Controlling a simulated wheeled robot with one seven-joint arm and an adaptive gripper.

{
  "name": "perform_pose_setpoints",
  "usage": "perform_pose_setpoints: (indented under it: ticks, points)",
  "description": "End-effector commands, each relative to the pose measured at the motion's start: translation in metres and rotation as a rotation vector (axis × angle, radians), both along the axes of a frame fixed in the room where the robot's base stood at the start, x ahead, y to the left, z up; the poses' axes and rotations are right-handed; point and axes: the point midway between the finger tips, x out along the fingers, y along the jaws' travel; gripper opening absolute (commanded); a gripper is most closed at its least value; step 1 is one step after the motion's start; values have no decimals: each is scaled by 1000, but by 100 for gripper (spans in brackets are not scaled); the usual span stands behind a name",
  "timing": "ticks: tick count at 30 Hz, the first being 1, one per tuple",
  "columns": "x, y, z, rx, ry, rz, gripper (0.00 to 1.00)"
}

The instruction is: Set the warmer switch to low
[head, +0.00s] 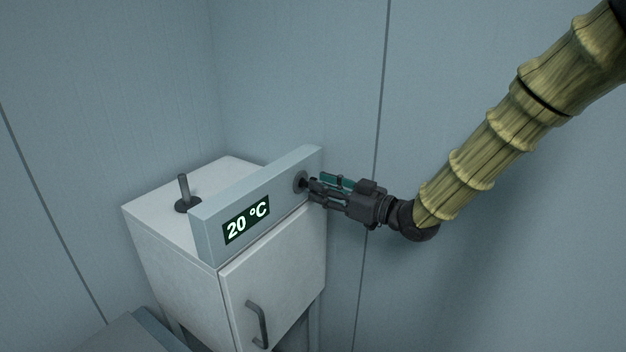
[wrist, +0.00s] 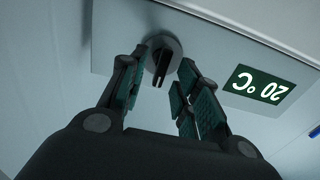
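The warmer is a pale box cabinet (head: 185,262) with an upright panel (head: 208,238) along its top front edge. A dark round knob (head: 301,181) sits at the panel's right end in the head view. The wrist view shows this knob (wrist: 162,60) with a raised dark grip, between and just beyond the fingertips. The display (head: 246,219) reads 20 °C; it appears upside down in the wrist view (wrist: 258,84). My gripper (head: 318,187) is at the knob, its fingers (wrist: 158,82) apart on either side of it. I see no clear contact.
A short dark lever (head: 184,190) on a round base stands on the cabinet top behind the panel. The cabinet door below has a dark curved handle (head: 257,324). Walls stand close behind; a grey surface (head: 130,335) lies at the lower left. Room to the right is free.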

Motion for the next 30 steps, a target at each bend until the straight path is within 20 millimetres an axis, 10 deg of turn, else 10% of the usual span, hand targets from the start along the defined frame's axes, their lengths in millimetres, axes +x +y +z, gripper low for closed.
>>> perform_pose_setpoints:
  ticks: [19, 24, 30]
  points:
    - [17, 25, 0, 0, 0, 0, 32]
    - [17, 25, 0, 0, 0, 0, 1]
    - [17, 26, 0, 1, 1, 0, 0]
